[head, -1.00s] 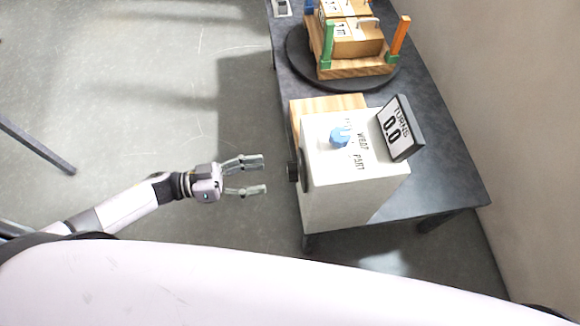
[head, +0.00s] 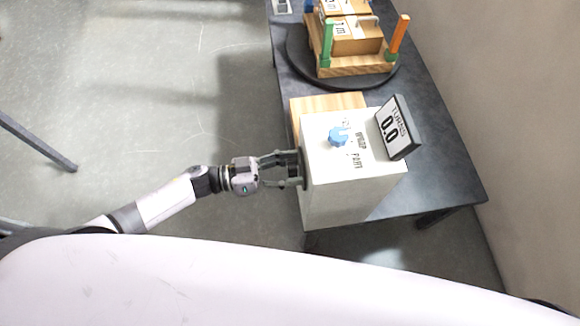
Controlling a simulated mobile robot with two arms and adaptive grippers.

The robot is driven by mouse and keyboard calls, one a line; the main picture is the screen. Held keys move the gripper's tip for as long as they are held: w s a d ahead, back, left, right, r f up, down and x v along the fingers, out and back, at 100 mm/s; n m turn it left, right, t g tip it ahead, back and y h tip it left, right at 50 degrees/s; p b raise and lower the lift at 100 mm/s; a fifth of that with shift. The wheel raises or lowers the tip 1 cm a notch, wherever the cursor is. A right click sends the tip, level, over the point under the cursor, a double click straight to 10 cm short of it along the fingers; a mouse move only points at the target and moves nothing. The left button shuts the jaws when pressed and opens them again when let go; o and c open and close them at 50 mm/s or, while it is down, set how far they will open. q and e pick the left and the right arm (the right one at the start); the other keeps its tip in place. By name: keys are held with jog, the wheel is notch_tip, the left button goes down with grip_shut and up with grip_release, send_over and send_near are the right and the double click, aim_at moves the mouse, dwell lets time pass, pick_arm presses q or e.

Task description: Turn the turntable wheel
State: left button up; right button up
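A white box (head: 345,190) stands on the dark table, with a blue knob (head: 338,137) on top and a tilted display (head: 396,128) reading "TURNS 0.0". A dark round wheel (head: 291,163) sticks out of the box's left side. My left gripper (head: 283,170) is at this wheel with its fingers apart, one above and one below it in the picture. I cannot tell whether the fingers touch it. At the back, a round black turntable (head: 298,58) carries a wooden frame (head: 355,68). My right gripper is not in view.
The dark table (head: 440,150) runs along the wall at right. A wooden block (head: 325,102) lies behind the white box. Orange and green posts stand on the wooden frame. The floor left of the table is clear, apart from a dark leg (head: 40,145) at far left.

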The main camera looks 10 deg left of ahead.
pick_arm(q)
jog(key=c, duration=0.9)
jog(key=shift+m, duration=0.4)
jog(key=m, duration=0.2)
jog(key=shift+m, duration=0.3)
jog(key=shift+m+b, duration=0.6)
jog(key=shift+m, duration=1.1)
jog(key=o, duration=1.2)
jog(key=shift+c, duration=0.2)
